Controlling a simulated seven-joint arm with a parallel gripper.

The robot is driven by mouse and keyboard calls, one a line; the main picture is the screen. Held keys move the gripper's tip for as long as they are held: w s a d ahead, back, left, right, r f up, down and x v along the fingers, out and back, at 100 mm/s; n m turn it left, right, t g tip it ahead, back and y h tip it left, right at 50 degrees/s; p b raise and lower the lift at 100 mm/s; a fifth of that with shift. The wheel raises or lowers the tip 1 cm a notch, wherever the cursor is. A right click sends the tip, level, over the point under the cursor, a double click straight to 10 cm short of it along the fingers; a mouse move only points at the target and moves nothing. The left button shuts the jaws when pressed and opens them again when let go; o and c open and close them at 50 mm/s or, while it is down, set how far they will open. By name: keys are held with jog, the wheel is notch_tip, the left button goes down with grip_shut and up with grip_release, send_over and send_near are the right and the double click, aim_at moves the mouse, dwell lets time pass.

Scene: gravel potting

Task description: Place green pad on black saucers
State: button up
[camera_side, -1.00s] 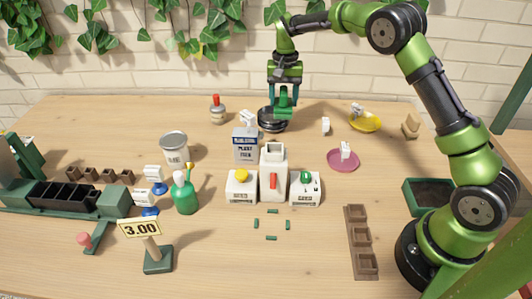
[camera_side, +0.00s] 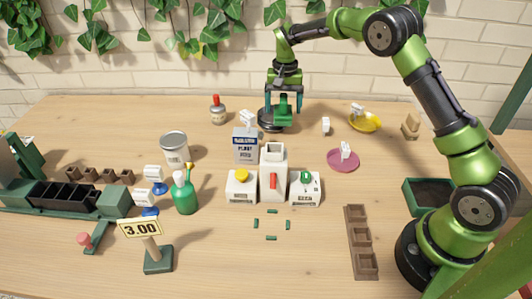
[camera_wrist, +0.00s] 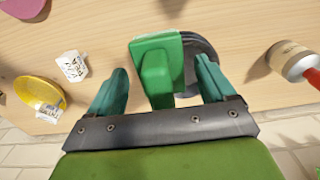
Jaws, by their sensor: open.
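The green pad (camera_side: 283,113) is at the back of the table at the black saucers (camera_side: 266,119), toward their right side in the side view. In the wrist view the green pad (camera_wrist: 159,68) overlaps the black saucers (camera_wrist: 203,50), covering much of them. The saucers look stacked. My gripper (camera_side: 284,104) is above, with its teal fingers spread on either side of the pad. In the wrist view my gripper (camera_wrist: 161,80) shows gaps between both fingers and the pad. Whether the pad lies flat on the saucers is hard to tell.
A red-capped bottle (camera_side: 217,110) stands left of the saucers. A plant food box (camera_side: 245,147) stands in front. A yellow dish (camera_side: 365,122) and a pink dish (camera_side: 343,160) lie to the right, with white tags near them.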

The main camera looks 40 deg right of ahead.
notch_tip(320, 180, up, 12)
jog(key=shift+r, duration=0.1)
jog(key=s+a+r+n+t+y, duration=0.1)
jog(key=s+a+r+n+t, duration=0.3)
jog(key=s+r, duration=0.7)
jog(key=s+a+f+t, duration=0.1)
jog(key=s+a+f, duration=0.2)
jog(key=s, duration=0.6)
jog(key=s+a+f+n+t+y, duration=0.1)
jog(key=s+a+f+t, duration=0.1)
jog(key=s, duration=0.7)
jog(key=shift+s+a+f, duration=0.4)
jog(key=shift+a+f, duration=0.1)
jog(key=shift+f, duration=0.25)
